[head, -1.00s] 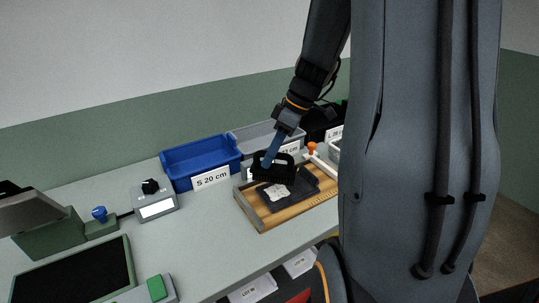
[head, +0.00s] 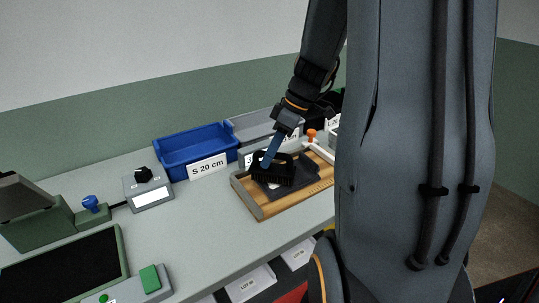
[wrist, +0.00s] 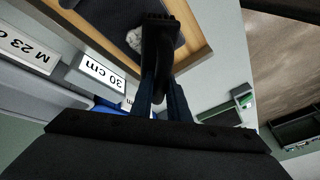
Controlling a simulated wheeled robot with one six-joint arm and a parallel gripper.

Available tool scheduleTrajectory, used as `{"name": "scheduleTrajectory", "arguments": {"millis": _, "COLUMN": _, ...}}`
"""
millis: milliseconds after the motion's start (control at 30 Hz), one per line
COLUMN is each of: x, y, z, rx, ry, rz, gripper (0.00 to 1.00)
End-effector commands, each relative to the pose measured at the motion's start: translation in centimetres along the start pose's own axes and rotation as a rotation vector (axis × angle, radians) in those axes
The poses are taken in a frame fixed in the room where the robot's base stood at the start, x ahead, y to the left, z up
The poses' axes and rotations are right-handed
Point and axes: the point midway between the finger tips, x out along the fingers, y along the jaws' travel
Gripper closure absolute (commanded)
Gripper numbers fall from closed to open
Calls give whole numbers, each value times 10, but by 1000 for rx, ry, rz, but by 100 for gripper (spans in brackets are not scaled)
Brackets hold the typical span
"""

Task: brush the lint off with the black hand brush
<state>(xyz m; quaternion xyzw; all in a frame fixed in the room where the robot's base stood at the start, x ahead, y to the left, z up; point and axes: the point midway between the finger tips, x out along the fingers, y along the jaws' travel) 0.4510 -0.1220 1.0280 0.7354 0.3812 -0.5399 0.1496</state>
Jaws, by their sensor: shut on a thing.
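My gripper (head: 267,161) is shut on the black hand brush (head: 280,175), bristles down, over the wooden board. In the wrist view my blue fingers (wrist: 160,108) reach to the brush (wrist: 158,45). A dark grey knitted piece (head: 306,184) lies flat on the board (head: 262,209). The whitish lint (wrist: 134,39) shows on the dark piece beside the brush in the wrist view; in the head view the brush hides most of it. I cannot tell whether the bristles touch the lint or cloth.
A blue bin (head: 192,148) labelled S 20 cm and a grey bin (head: 250,125) stand behind the board. An orange-topped white handle (head: 311,135) is at the board's back. A small grey device (head: 148,188) stands left. The table between it and the board is clear.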

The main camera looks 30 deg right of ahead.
Motion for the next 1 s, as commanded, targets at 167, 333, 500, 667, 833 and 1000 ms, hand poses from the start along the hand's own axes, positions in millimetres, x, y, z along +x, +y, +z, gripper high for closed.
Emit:
{"name": "scheduleTrajectory", "arguments": {"millis": 167, "x": 1, "y": 0, "z": 0, "rx": 0, "ry": 0, "rz": 0, "gripper": 100}}
{"name": "scheduleTrajectory", "arguments": {"millis": 333, "x": 4, "y": 1, "z": 1, "rx": 0, "ry": 0, "rz": 0, "gripper": 100}}
{"name": "scheduleTrajectory", "arguments": {"millis": 500, "x": 6, "y": 2, "z": 2, "rx": 0, "ry": 0, "rz": 0, "gripper": 100}}
{"name": "scheduleTrajectory", "arguments": {"millis": 667, "x": 9, "y": 2, "z": 4, "rx": 0, "ry": 0, "rz": 0, "gripper": 100}}
{"name": "scheduleTrajectory", "arguments": {"millis": 833, "x": 12, "y": 3, "z": 5, "rx": 0, "ry": 0, "rz": 0, "gripper": 100}}
{"name": "scheduleTrajectory", "arguments": {"millis": 1000, "x": 10, "y": 4, "z": 6, "rx": 1, "ry": 0, "rz": 1, "gripper": 100}}
